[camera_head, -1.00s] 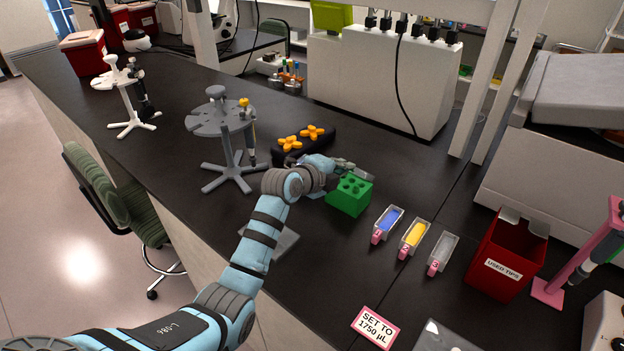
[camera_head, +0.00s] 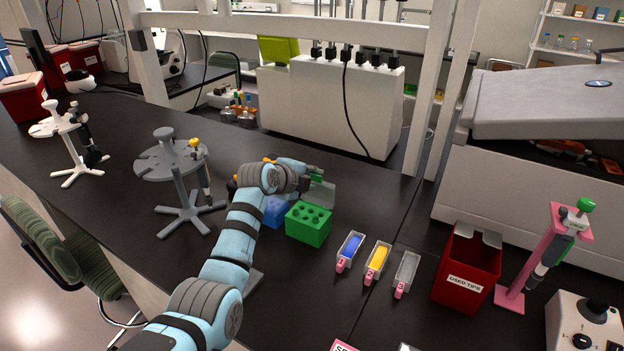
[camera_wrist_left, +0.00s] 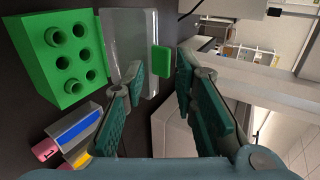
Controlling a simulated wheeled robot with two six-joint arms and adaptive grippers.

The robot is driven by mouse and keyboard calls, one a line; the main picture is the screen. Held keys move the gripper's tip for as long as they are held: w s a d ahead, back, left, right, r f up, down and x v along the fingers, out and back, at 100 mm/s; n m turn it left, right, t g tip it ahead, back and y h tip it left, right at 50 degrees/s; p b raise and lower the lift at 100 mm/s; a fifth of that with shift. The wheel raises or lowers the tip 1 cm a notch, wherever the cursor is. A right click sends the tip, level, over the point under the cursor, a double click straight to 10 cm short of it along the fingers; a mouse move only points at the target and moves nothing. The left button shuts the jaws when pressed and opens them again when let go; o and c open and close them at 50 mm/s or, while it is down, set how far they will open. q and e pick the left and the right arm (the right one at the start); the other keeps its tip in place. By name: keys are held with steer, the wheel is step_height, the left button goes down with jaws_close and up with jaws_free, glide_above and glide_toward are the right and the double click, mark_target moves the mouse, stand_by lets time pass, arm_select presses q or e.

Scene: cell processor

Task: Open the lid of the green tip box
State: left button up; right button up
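The green tip box (camera_head: 308,224) stands on the dark bench, its top with several round holes uncovered. Its clear lid (camera_head: 322,194) stands raised at the back edge of the box, with a green tab (camera_head: 317,174) at its upper edge. In the left wrist view the box (camera_wrist_left: 66,58) is at the upper left, with the lid (camera_wrist_left: 126,45) beside it. My left gripper (camera_wrist_left: 162,72) is open, its teal fingers apart on either side of the lid's green tab (camera_wrist_left: 161,60), with gaps visible. In the head view my wrist partly hides the fingers. My right gripper is out of view.
A blue box (camera_head: 276,211) is close to the left of the green box, partly behind my arm. Three small troughs (camera_head: 377,259) and a red used-tips bin (camera_head: 467,268) stand to the right. A grey pipette stand (camera_head: 172,165) is at left; a white machine (camera_head: 325,100) is behind.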

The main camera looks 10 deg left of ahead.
arm_select(q)
steer(key=v, duration=1.2)
steer(key=shift+f, duration=0.15)
